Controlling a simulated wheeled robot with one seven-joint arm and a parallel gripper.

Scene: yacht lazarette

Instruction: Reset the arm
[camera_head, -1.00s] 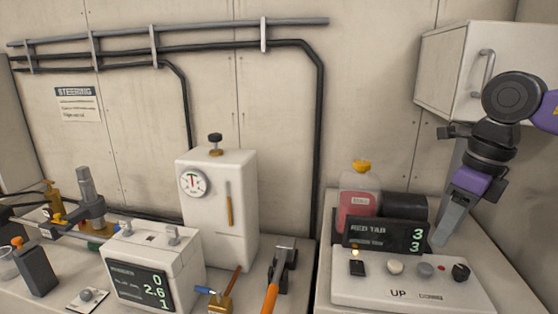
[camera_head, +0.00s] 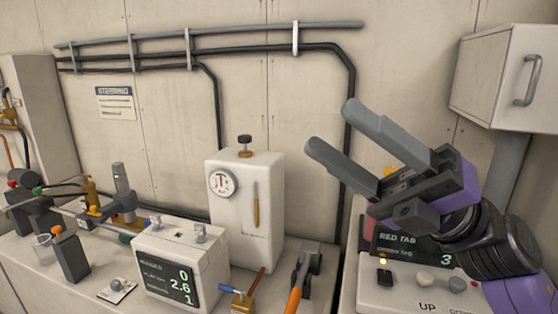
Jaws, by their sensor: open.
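My gripper (camera_head: 345,140) is raised at the right of the head view, its two grey fingers spread apart and pointing up and to the left. Nothing is between the fingers. It is in front of the wall and the control box (camera_head: 378,296) on the right-hand counter. My purple and black wrist hides much of that box, part of its display reading "RED TAB" (camera_head: 398,238), and most of the red bottle behind it.
A white cabinet (camera_head: 500,85) hangs at the upper right. A tall white unit with a gauge (camera_head: 245,205) and a white box with a digital display (camera_head: 182,262) stand on the left counter. An orange-handled lever (camera_head: 296,290) stands near the gap between counters. Pipes (camera_head: 210,38) run along the wall.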

